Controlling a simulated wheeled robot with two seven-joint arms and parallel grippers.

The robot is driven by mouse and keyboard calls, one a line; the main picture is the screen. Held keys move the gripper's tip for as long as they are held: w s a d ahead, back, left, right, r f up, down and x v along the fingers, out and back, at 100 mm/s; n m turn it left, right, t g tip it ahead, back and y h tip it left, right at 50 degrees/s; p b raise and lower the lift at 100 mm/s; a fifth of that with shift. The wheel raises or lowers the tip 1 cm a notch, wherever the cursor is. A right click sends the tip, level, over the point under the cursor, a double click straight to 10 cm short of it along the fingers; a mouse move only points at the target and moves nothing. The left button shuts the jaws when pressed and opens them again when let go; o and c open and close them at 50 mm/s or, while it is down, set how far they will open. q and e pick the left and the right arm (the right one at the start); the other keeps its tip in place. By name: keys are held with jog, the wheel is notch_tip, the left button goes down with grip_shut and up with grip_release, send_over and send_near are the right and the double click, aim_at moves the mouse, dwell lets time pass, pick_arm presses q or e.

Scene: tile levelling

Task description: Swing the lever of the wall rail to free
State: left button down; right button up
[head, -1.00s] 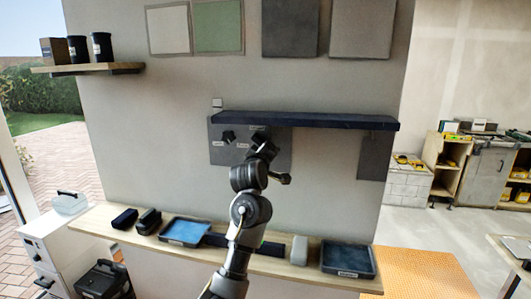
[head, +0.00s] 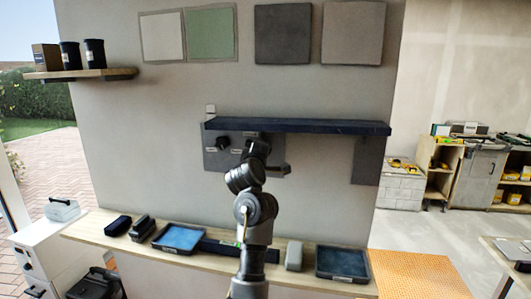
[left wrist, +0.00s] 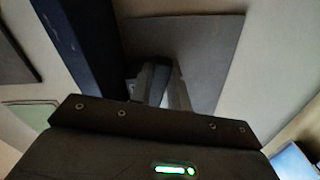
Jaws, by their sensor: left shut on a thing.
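The wall rail (head: 297,126) is a long dark blue bar across the wall in the head view. It also runs down the upper left of the left wrist view (left wrist: 82,55). A grey plate (head: 215,161) with small pale labels sits under its left part and carries a dark knob (head: 223,143). My left gripper (head: 258,147) is at this plate, just below the rail, right of the knob. It is shut on the lever, which is mostly hidden by the fingers; in the left wrist view the fingers (left wrist: 155,85) meet close to the plate. My right gripper is not in view.
A wooden ledge (head: 100,228) below holds two blue-lined trays (head: 180,238) (head: 342,262) and dark blocks. A grey panel (head: 366,162) hangs under the rail's right end. A shelf (head: 80,74) with dark cups is at upper left. The wall left of the plate is clear.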

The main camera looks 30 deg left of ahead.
pick_arm(q)
jog(key=c, duration=1.3)
grip_release()
jog(key=p+v, duration=0.2)
jog(key=v, duration=0.8)
jog(key=shift+s+d+p, duration=0.15)
jog(key=shift+s+p, duration=0.2)
jog(key=shift+p, duration=0.05)
